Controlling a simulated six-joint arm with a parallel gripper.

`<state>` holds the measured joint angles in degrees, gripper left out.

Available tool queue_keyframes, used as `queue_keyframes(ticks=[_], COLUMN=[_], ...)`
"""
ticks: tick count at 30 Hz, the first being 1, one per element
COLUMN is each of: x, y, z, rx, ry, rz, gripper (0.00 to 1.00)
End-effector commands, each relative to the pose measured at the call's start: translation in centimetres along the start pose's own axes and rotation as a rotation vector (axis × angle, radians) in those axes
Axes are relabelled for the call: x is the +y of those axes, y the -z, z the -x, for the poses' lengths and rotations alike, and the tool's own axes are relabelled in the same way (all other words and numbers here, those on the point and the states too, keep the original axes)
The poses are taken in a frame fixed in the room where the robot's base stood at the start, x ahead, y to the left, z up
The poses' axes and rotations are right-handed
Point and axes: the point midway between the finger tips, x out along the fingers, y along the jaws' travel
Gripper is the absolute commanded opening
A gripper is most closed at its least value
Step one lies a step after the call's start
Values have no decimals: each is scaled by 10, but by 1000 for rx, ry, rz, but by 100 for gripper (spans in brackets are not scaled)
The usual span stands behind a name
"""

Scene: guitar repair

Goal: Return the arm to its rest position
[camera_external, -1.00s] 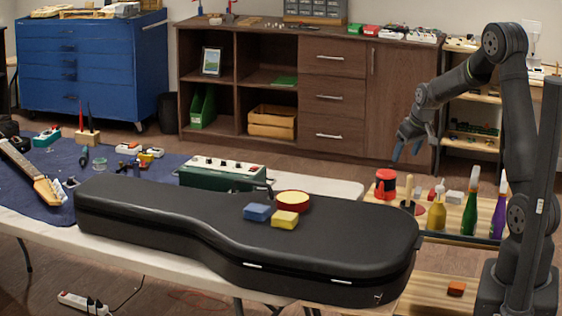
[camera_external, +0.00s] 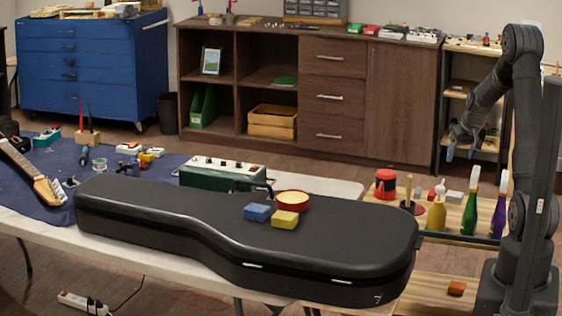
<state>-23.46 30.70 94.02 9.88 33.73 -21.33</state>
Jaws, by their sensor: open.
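My gripper (camera_external: 461,153) is at the right of the view, in the air above the wooden stand with the bottles. Its blue-grey fingers point down, and it holds nothing that I can see. It is apart from the bottles and the red can below it. My arm is folded up close above its base at the right edge.

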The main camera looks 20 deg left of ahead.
Motion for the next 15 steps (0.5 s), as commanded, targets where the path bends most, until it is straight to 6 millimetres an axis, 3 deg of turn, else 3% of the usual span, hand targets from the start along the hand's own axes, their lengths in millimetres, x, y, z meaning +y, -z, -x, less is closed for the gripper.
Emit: queue_keyframes(ticks=[6,15], x=[27,34], y=[-8,-11], z=[0,0], rx=[-1,-1], ry=[-18,-23], rz=[-42,-54], gripper=[66,66])
